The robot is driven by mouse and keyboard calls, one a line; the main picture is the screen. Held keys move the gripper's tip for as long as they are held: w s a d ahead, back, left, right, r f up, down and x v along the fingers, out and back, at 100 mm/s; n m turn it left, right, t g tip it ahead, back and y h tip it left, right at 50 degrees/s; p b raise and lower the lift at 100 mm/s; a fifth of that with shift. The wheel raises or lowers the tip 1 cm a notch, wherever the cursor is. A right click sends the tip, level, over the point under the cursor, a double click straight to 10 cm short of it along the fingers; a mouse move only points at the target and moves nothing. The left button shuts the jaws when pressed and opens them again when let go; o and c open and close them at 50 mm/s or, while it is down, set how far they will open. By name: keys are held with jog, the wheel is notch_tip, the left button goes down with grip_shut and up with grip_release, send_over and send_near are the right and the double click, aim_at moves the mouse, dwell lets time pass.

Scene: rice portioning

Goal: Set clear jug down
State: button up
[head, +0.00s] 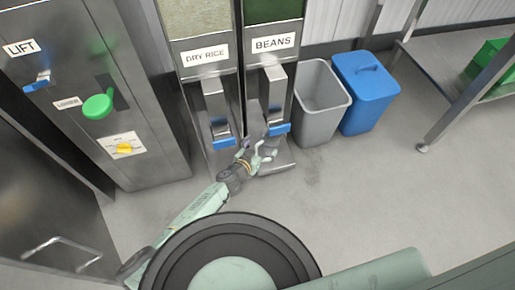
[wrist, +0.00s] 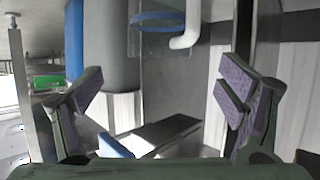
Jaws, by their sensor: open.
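The clear jug (wrist: 150,42) shows in the wrist view at the top centre, see-through, with a blue band and a white handle on its right. It is cut off by the top edge, and I cannot tell what it rests on. My gripper (wrist: 165,95) is open, its purple-padded fingers wide apart with nothing between them; the jug lies beyond the fingertips. In the head view my gripper (head: 261,155) is at the foot of the beans dispenser (head: 272,77). I cannot make out the jug there.
The dry rice dispenser (head: 207,85) stands left of the beans one; both have blue levers. A grey bin (head: 319,115) and a blue lidded bin (head: 368,100) stand to the right. A steel cabinet (head: 145,160) with a green knob stands left. Open floor lies at right.

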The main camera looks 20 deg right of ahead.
jog(key=shift+v, duration=1.45)
jog(key=shift+a, duration=0.1)
